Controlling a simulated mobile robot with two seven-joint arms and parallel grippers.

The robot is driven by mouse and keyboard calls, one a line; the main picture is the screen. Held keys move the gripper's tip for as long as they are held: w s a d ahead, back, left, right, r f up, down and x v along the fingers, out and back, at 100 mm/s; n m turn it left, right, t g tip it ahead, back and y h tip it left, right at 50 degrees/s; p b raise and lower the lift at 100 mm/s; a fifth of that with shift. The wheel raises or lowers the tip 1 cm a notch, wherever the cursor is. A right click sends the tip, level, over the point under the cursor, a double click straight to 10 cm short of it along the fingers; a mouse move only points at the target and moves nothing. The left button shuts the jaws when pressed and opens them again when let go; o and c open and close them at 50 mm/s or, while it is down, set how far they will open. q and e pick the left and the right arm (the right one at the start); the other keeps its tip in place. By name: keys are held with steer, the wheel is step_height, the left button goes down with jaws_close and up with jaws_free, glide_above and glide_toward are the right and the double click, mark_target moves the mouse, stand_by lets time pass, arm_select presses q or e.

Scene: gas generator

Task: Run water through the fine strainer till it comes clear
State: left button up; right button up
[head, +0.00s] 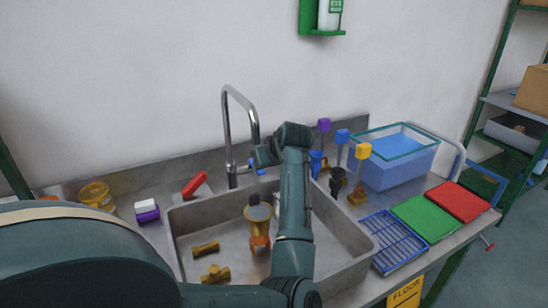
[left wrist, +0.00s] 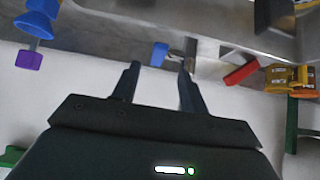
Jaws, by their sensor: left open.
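The chrome tap (head: 227,120) stands behind the steel sink (head: 190,212). Its blue-ended lever (head: 262,172) points right; the left wrist view shows the blue end (left wrist: 160,53) just beyond and between my fingertips. My left gripper (head: 264,157) is open and empty beside the tap, and its spread fingers also show in the left wrist view (left wrist: 160,74). An amber piece with a grey round top and orange lower end (head: 259,222) is in the sink, partly beside my forearm; I cannot tell whether it is the fine strainer. No water stream is visible. My right gripper is out of view.
Brass fittings (head: 206,248) lie in the sink. A red-handled item (head: 195,184), a white-and-purple block (head: 147,211) and an amber jar (head: 97,195) sit left. Several colour-topped tools (head: 361,170), a blue water tub (head: 394,165), a blue rack (head: 395,243) and green mat (head: 424,217) are right.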

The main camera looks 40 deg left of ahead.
arm_select(q)
steer(key=v, duration=0.7)
steer(key=shift+r, duration=0.2)
steer(key=shift+d, duration=0.15)
